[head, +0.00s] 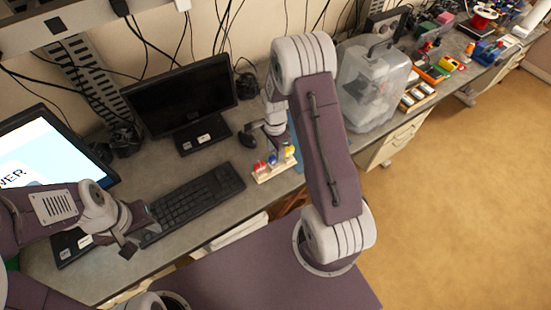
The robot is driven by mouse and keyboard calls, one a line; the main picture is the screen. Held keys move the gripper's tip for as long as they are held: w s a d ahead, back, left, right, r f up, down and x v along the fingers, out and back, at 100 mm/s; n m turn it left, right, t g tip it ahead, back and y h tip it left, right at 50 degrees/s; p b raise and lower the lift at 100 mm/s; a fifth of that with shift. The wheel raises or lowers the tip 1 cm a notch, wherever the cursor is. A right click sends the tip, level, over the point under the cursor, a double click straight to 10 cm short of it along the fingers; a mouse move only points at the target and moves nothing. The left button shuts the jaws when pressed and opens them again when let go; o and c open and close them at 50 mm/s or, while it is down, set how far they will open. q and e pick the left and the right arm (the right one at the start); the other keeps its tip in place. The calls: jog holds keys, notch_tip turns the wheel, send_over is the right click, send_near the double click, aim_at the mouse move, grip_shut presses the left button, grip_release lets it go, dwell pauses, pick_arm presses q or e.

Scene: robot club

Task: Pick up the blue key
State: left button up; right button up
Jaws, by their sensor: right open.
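A small wooden holder (275,174) stands on the grey workbench, right of the keyboard. It bears small coloured pieces: a red one on the left, a blue one (272,159), which looks like the blue key, in the middle, and a yellow one on the right. They are too small to make out their shape. My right gripper (262,141) is just behind and above the holder, open and apart from the blue piece, partly hidden by my arm. My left gripper (134,238) is over the bench at the left end of the keyboard; its jaws are unclear.
A black keyboard (192,204) lies left of the holder, with a dark monitor (181,96) behind. A lit screen (52,150) stands at far left. A clear plastic case (372,85) stands right of my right arm. Wall cables hang behind.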

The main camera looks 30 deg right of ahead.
aim_at(274, 155)
jog(key=shift+w+f+p, duration=0.4)
jog(key=shift+w+f, duration=0.05)
jog(key=shift+f, duration=0.15)
jog(key=shift+w+f+p, duration=0.35)
jog(key=shift+w+f, duration=0.05)
jog(key=shift+f, duration=0.2)
notch_tip(274, 155, down, 3)
jog(key=shift+d+r+p, duration=0.1)
jog(key=shift+r+p, duration=0.05)
jog(key=shift+p, duration=0.25)
jog(key=shift+s+f, duration=0.2)
jog(key=shift+s, duration=0.25)
jog(key=shift+w+f, duration=0.1)
jog(key=shift+w, duration=0.25)
grip_shut()
pick_arm(q)
jog(key=shift+w+r, duration=0.8)
jog(key=shift+r, duration=0.1)
jog(key=shift+s, duration=0.15)
pick_arm(e)
jog(key=shift+s, duration=0.15)
